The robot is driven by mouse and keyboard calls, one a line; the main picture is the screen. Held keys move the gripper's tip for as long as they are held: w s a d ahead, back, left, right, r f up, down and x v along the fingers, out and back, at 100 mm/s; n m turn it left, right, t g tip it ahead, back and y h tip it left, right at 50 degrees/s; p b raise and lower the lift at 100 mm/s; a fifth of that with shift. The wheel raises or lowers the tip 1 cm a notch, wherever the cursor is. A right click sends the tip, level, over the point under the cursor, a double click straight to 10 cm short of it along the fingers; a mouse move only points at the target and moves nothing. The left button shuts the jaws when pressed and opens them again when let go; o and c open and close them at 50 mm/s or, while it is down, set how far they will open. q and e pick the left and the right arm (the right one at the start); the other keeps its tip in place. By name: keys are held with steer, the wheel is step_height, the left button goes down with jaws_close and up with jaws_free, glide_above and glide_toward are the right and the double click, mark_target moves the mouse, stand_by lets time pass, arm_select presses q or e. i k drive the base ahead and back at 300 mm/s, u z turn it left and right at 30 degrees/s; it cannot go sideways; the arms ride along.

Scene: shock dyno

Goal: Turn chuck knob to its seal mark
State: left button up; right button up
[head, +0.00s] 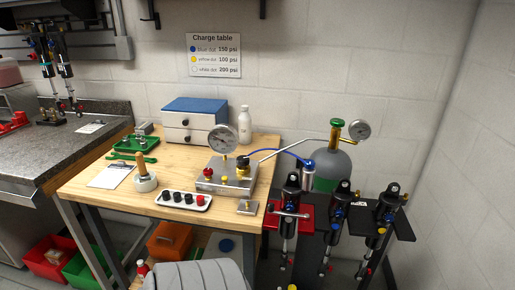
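The metal charging block (222,178) stands on the wooden bench with a round dial gauge (223,139), a red knob (208,173) and a yellow fitting with a dark top (243,165). A blue hose (283,152) arches from the block to a small silver and blue fitting (308,170), which looks like the chuck, in front of the gas cylinder. Which part is the chuck knob, and any seal mark, are too small to tell. A black shock (291,195) stands upright in a red holder (275,218). Neither gripper is in view.
The gas cylinder (332,162) has a green valve and gauge. Two more shocks (336,210) (387,203) stand at right. The bench holds a tray of dark caps (184,200), a wooden-handled tool (145,180), a clipboard (111,176) and a drawer box (193,120). A charge table sign (213,55) hangs behind.

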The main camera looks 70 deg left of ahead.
mark_target(309, 163)
steer(key=k, duration=0.15)
steer(key=u, duration=1.25)
